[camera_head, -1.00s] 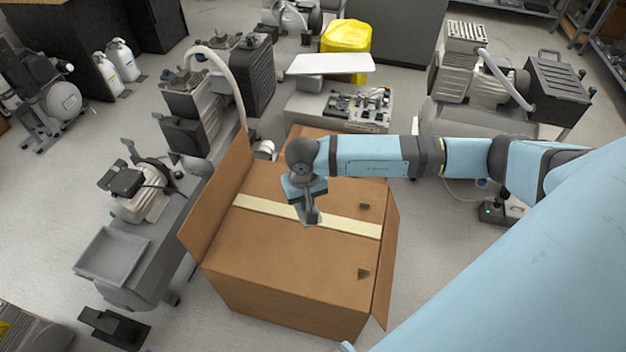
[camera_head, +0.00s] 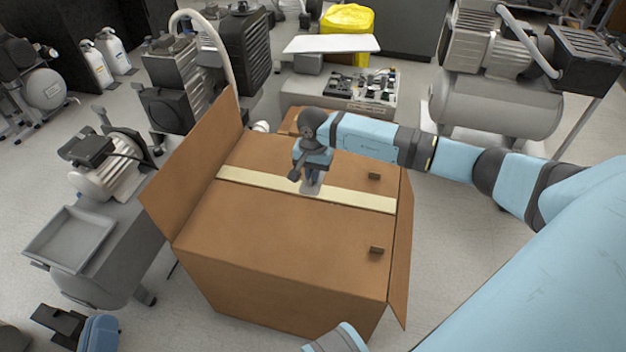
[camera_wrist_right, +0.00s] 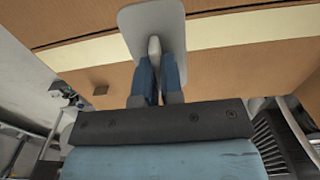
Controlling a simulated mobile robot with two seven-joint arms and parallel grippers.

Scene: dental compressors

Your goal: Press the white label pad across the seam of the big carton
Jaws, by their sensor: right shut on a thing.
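The big carton (camera_head: 290,235) stands closed in the middle of the head view, with a cream strip (camera_head: 245,180) running across its top. The wrist view also shows the strip (camera_wrist_right: 240,28). The white label pad (camera_wrist_right: 172,28), a pale rounded plate with a raised grip, lies across the strip in the wrist view. Its edge shows below the fingers in the head view (camera_head: 309,190). My right gripper (camera_wrist_right: 156,60) is shut on the pad's grip, above the carton top (camera_head: 311,178). I cannot tell whether the pad touches the carton.
One carton flap (camera_head: 195,170) stands up at the left and another (camera_head: 402,250) hangs at the right. Two small brown blocks (camera_head: 375,176) sit near the right edge.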

